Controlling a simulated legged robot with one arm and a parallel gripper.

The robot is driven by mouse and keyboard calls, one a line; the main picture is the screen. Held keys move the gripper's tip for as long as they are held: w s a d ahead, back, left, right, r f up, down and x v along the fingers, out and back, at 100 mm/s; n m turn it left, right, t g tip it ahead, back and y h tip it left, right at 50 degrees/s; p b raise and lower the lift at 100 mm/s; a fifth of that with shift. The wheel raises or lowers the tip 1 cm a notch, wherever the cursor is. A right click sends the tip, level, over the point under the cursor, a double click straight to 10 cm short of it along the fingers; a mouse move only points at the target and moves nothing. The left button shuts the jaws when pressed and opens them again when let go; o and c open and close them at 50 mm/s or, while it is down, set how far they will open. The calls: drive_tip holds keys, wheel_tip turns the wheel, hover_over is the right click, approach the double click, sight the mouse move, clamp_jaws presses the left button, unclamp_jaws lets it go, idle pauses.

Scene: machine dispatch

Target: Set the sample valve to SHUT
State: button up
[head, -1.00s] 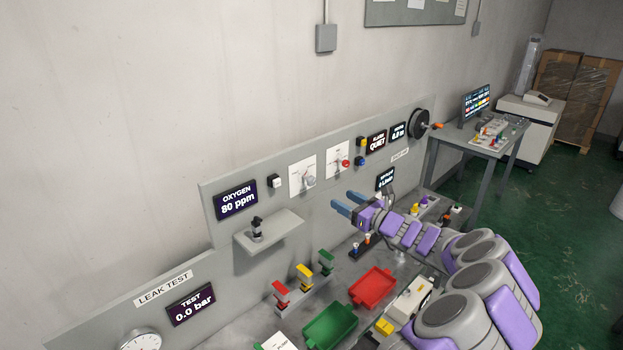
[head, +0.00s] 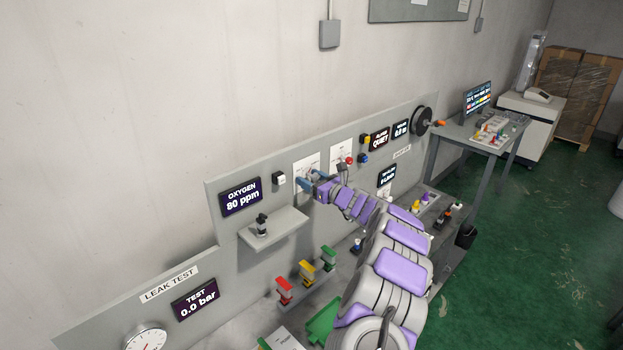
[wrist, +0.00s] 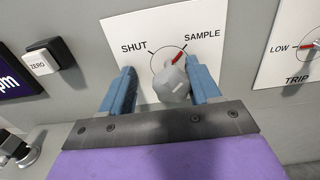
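The sample valve knob (wrist: 172,82) is a grey knob with a red pointer on a white plate (wrist: 122,35) marked SHUT at upper left and SAMPLE at upper right. Its red pointer (wrist: 180,57) points toward SAMPLE. My gripper (wrist: 160,85) is open, with its two blue fingers on either side of the knob. The right finger is close to the knob; I cannot tell if it touches. A gap shows between the left finger and the knob. In the head view my gripper (head: 307,183) is at the white plate (head: 306,162), and the knob is hidden.
A ZERO button (wrist: 40,60) is left of the plate. A trip dial plate (wrist: 292,45) with a red pointer is to the right. Below in the head view are a small shelf (head: 285,228) with a black fitting, and red, yellow and green handled parts (head: 307,270).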

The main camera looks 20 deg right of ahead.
drive_tip(key=shift+s+d+r, duration=0.1)
drive_tip(key=shift+d+r, duration=0.05)
drive_tip(key=shift+d, duration=0.15)
drive_tip(key=shift+s+d, duration=0.1)
drive_tip(key=shift+d, duration=0.85)
drive_tip(key=shift+c, duration=1.3)
drive_tip(key=shift+a, duration=0.65)
drive_tip(key=shift+c, duration=1.4)
drive_tip(key=shift+a, duration=0.15)
drive_tip(key=shift+c, duration=0.8)
drive_tip(key=shift+d, duration=0.3)
drive_tip(key=c, duration=0.3)
